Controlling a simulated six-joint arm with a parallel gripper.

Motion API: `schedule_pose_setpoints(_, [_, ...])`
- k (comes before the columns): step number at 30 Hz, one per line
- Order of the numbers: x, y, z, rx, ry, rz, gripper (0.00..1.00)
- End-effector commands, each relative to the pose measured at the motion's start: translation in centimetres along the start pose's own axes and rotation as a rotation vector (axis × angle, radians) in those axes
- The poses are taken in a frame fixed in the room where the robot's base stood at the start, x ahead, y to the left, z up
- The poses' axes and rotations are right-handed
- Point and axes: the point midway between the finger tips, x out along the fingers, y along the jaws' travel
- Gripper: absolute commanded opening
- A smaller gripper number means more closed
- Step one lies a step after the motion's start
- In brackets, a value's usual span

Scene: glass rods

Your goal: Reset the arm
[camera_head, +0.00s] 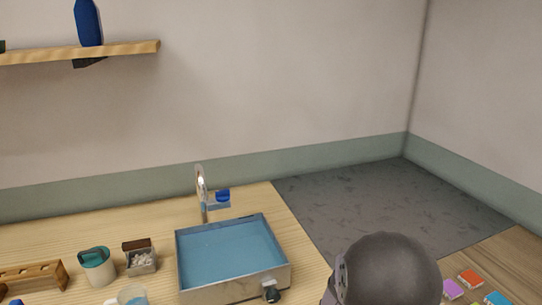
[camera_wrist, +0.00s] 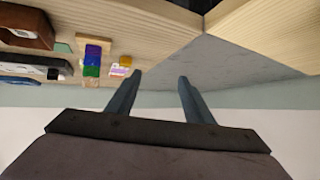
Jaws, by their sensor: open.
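My gripper (camera_wrist: 160,80) shows in the wrist view with its two dark fingers spread apart. Nothing is between the fingers. The wrist view looks upside down, with tabletops along its top edge and the pale wall at the bottom. The fingers point toward the grey floor (camera_wrist: 205,62) between the wooden tables. In the head view, only a dark rounded part of my arm shows at the bottom right, and the fingers are out of sight there. No glass rod can be made out clearly.
A wooden table (camera_head: 120,222) holds a blue-bottomed metal basin (camera_head: 233,258), a faucet (camera_head: 202,185), a white cup (camera_head: 97,268), a small box (camera_head: 139,258) and a wooden rack (camera_head: 30,279). Several coloured blocks (camera_head: 470,278) lie at the lower right. A shelf (camera_head: 125,48) holds a blue bottle (camera_head: 88,22).

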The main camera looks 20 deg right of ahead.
Motion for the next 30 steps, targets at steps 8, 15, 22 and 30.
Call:
schedule_pose_setpoints(8, [-9.5,-11.2,10.9,-0.330,-0.413,-0.448,0.47])
schedule_pose_setpoints(15, [-18.9,-8.9,18.5,-0.753,-0.728,-0.585,0.47])
schedule_pose_setpoints(22, [-22.8,-3.2,20.1,-1.058,-0.875,-0.536,0.47])
schedule_pose_setpoints(30, [-23.6,-0.9,19.9,-1.165,-0.913,-0.491,0.47])
